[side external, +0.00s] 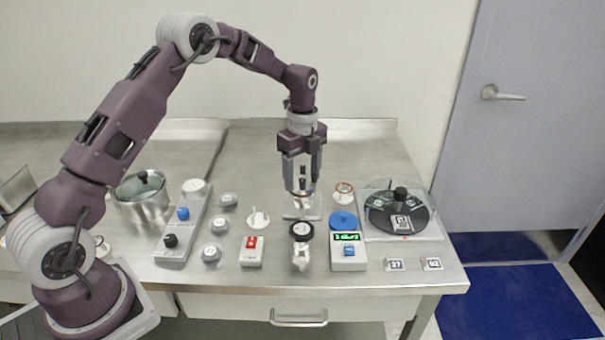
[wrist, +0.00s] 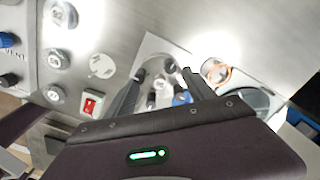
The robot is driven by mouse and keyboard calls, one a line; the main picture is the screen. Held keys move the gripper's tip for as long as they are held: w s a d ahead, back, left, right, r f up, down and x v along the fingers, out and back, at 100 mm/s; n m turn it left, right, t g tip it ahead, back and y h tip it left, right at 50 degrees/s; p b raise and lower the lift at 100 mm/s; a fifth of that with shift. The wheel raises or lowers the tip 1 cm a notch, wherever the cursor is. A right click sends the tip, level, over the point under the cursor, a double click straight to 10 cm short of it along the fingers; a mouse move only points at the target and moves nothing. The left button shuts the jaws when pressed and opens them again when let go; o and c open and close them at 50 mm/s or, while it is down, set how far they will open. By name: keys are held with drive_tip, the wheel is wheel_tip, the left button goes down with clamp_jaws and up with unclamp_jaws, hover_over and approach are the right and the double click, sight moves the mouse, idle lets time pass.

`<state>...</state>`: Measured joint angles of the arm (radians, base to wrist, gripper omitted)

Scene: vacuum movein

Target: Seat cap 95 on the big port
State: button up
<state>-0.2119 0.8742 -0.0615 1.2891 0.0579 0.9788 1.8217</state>
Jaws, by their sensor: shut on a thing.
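My gripper (side external: 301,188) points straight down over a pale square plate (side external: 302,214) near the middle of the bench. Its fingers are shut on a small cap-like thing (side external: 301,197), low between the tips and just above or at the plate. Its number cannot be read. In the wrist view my gripper (wrist: 164,73) has its dark fingers on both sides of grey round parts over the pale plate (wrist: 150,46). The fingers hide much of the spot, so I cannot tell whether the held cap touches a port. The big port cannot be made out clearly.
Several grey round caps (side external: 219,224) stand left of the plate.

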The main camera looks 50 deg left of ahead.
drive_tip(key=shift+f, duration=0.3)
idle(0.5)
drive_tip(key=o, duration=1.5)
drive_tip(key=shift+o, duration=0.2)
wheel_tip(320, 180, up, 6)
drive_tip(key=shift+r, duration=0.55)
